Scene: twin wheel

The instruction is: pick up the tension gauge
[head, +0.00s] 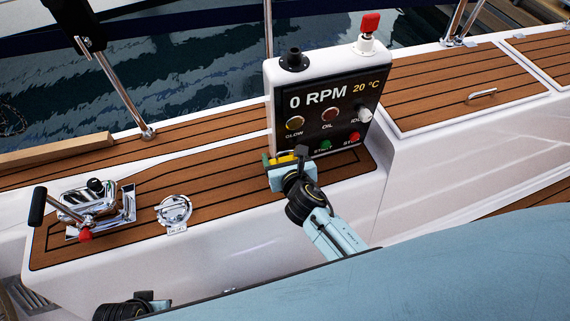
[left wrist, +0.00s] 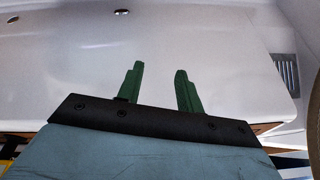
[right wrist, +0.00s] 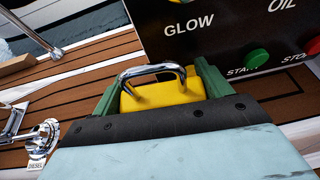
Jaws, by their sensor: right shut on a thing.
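The tension gauge (right wrist: 160,94) is a yellow block with a bent metal loop on top. My right gripper (right wrist: 157,86) is shut on it, with one green finger on each side. In the head view the gauge (head: 284,159) shows as a small yellow patch in front of the engine panel's lower left corner, partly hidden by my right gripper. I cannot tell whether it touches the teak deck. My left gripper (left wrist: 160,88) is open and empty in front of a white hull surface.
The engine panel (head: 313,100) stands close behind my right gripper, with knobs and buttons. A chrome lever unit (head: 97,209) and a round deck cap (head: 174,211) sit to the left on the teak deck (head: 226,175). Bare deck lies between cap and gauge.

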